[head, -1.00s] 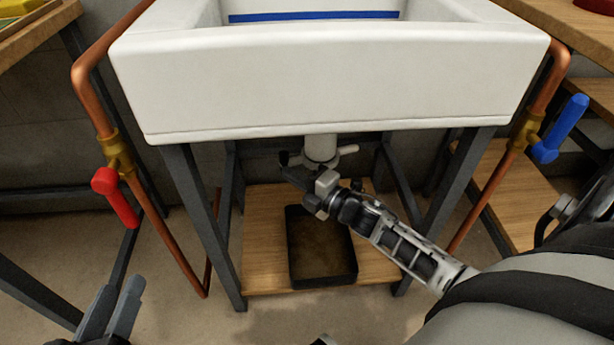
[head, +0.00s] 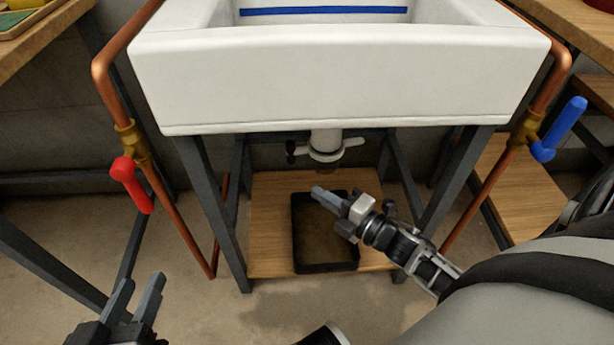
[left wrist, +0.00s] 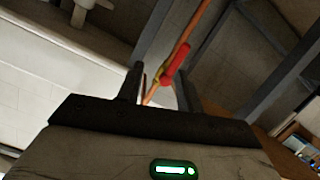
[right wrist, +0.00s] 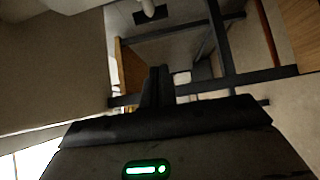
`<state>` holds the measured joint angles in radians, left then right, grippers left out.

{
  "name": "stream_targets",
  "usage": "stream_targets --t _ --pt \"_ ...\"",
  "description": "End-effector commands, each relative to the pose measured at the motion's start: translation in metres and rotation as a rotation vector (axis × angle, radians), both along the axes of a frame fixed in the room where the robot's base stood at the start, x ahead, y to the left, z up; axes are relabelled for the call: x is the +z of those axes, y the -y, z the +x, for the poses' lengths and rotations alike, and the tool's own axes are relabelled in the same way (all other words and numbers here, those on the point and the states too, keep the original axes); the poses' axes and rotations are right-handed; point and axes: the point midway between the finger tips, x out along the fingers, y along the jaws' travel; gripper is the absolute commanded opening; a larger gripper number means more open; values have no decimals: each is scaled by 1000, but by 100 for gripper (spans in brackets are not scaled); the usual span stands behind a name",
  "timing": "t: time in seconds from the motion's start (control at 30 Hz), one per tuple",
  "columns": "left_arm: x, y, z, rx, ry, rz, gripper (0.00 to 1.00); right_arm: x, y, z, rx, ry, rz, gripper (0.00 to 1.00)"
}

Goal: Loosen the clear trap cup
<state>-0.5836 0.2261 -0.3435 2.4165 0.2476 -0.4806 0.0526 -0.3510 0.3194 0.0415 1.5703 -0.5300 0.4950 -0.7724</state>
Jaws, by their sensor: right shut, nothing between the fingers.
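The trap (head: 326,142) hangs under the white sink as a white pipe with a winged collar (head: 325,156). Just below the collar a small see-through brownish part of the cup (head: 323,169) shows, hard to make out against the board. My right gripper (head: 318,192) is shut and empty, below the trap and apart from it, over the dark tray. Its two fingers lie together in the right wrist view (right wrist: 157,85). My left gripper (head: 137,293) is open and empty at the lower left, far from the trap. Its fingers stand apart in the left wrist view (left wrist: 158,85).
A dark tray (head: 300,262) lies on the wooden shelf (head: 268,225) under the sink (head: 340,85). Dark frame legs (head: 212,210) flank the space. Copper pipes carry a red valve handle (head: 130,184) at left and a blue one (head: 560,130) at right. Open floor lies in front.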

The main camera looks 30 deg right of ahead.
Motion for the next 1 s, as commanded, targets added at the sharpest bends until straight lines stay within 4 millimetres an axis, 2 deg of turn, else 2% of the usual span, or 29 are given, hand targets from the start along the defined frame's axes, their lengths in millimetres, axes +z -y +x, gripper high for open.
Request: stream_targets --t 0.1,0.23,0.47,0.57,0.67,0.77,0.9,1.0 --pt "0 -1 -1 0 -4 15 36 0 4 -16 -1 -2 2 0" --pt "-1 -2 -1 2 -6 26 36 1 6 -23 0 1 1 0" --pt "-6 -2 -3 4 -19 26 36 1 6 -24 -2 0 9 0" --pt "-4 -1 -2 4 -17 24 36 13 -3 -19 -25 -22 100 0" --pt "0 -1 -2 4 -14 24 36 38 -28 -12 -71 -99 340 0" --pt "2 -1 -2 4 -13 23 36 64 -63 -14 -104 -240 662 0" --pt "5 -1 -2 4 -11 23 36 91 -113 -29 -112 -475 1034 0" --pt "6 -1 -1 4 -10 23 36 107 -146 -46 -102 -640 1227 0"
